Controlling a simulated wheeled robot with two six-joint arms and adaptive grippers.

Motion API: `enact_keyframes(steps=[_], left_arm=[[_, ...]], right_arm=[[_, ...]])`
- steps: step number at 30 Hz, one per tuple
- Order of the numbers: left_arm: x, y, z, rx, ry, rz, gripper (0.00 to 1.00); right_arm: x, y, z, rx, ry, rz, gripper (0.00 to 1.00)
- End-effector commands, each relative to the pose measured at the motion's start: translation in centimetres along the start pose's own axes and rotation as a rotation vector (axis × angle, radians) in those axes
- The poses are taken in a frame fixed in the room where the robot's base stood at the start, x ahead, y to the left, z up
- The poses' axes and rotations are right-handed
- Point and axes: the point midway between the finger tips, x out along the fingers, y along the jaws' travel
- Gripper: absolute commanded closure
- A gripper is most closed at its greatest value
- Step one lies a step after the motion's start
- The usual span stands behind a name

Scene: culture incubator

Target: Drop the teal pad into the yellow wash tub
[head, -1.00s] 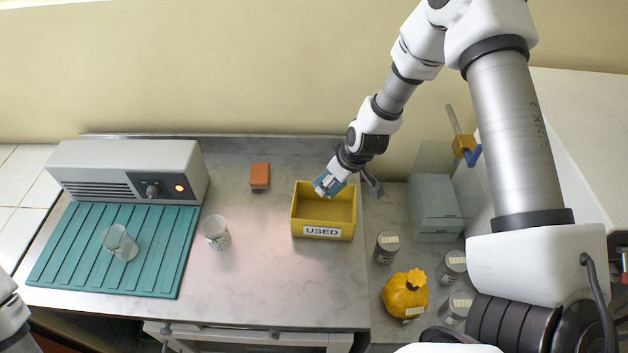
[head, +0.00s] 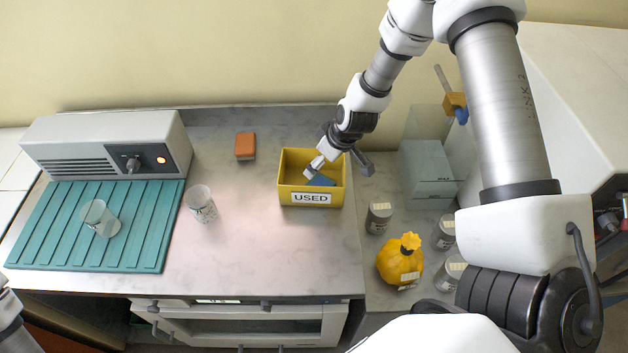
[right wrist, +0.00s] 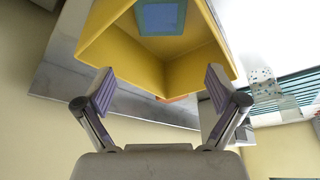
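The yellow wash tub (head: 283,185), labelled USED, stands on the bench in the middle of the head view. Its yellow wall (right wrist: 110,45) fills the top of the right wrist view. The teal pad (head: 321,180) lies inside the tub; its blue face with a teal border (right wrist: 160,17) shows on the tub floor in the right wrist view. My right gripper (head: 314,168) is over the tub; in the right wrist view its fingers (right wrist: 160,88) are spread, with nothing between them. My left gripper is out of view; only part of that arm shows at lower left.
A ribbed teal mat (head: 60,245) with a glass beaker (head: 101,217) lies at left, before a grey device (head: 75,145). Another beaker (head: 201,204) and an orange block (head: 245,146) stand left of the tub. Jars (head: 378,217) and a yellow bottle (head: 400,262) stand right.

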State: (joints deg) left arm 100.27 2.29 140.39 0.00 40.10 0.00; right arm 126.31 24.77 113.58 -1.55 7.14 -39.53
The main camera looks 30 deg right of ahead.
Motion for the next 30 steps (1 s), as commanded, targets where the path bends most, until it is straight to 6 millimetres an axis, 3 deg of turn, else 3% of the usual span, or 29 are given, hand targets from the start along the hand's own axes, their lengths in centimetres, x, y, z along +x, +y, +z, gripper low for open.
enact_keyframes(steps=[14,30], left_arm=[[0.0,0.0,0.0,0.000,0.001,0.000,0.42],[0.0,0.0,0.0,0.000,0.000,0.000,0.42]], right_arm=[[-0.9,0.1,-0.1,0.004,0.000,-0.001,0.03],[-5.0,0.2,9.6,0.012,0.003,-0.002,0.03]])
